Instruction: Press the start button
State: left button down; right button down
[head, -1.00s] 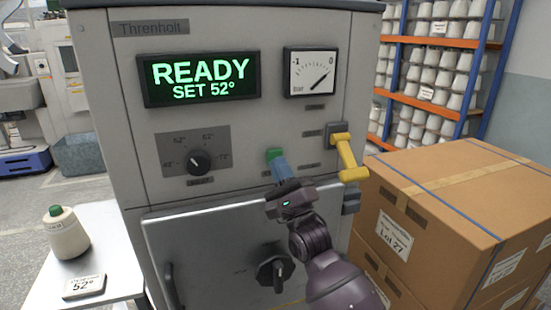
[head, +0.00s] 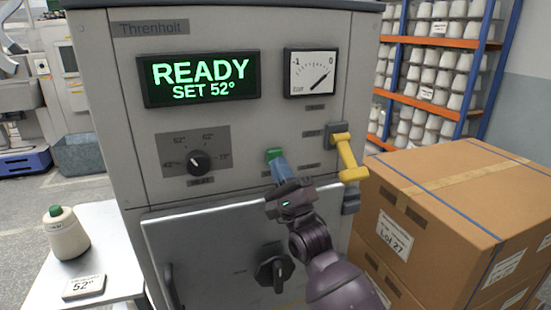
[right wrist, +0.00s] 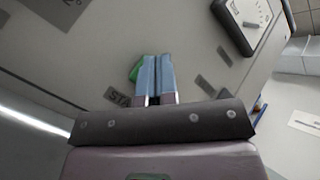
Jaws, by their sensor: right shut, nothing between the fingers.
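My right gripper (head: 279,168) is shut and empty. Its blue fingertips are at the button and cover its lower part. In the right wrist view the shut fingers (right wrist: 157,60) overlap the green button (right wrist: 136,70), which shows at their left. A label starting "STA" is partly hidden by the gripper. I cannot tell whether the fingertips touch the button. The display (head: 200,79) reads "READY SET 52°". My left gripper is not in view.
A yellow handle (head: 347,157) sticks out just right of my right gripper. A dial knob (head: 199,162) is to the left, and a door knob (head: 273,272) below. Cardboard boxes (head: 460,200) stand close on the right.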

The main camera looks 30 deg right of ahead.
jog(key=shift+w, duration=0.15)
dwell(0.7)
jog(key=shift+w+d, duration=0.1)
jog(key=shift+w, duration=0.15)
jog(key=shift+w+d, duration=0.15)
jog(key=shift+w, duration=0.3)
dwell(0.9)
jog(key=shift+s, duration=0.2)
jog(key=shift+s+a+p, duration=0.25)
jog(key=shift+s+p, duration=0.1)
jog(key=shift+s, duration=0.3)
jog(key=s, duration=0.2)
jog(key=s+a+p, duration=0.1)
jog(key=s, duration=0.2)
dwell(0.5)
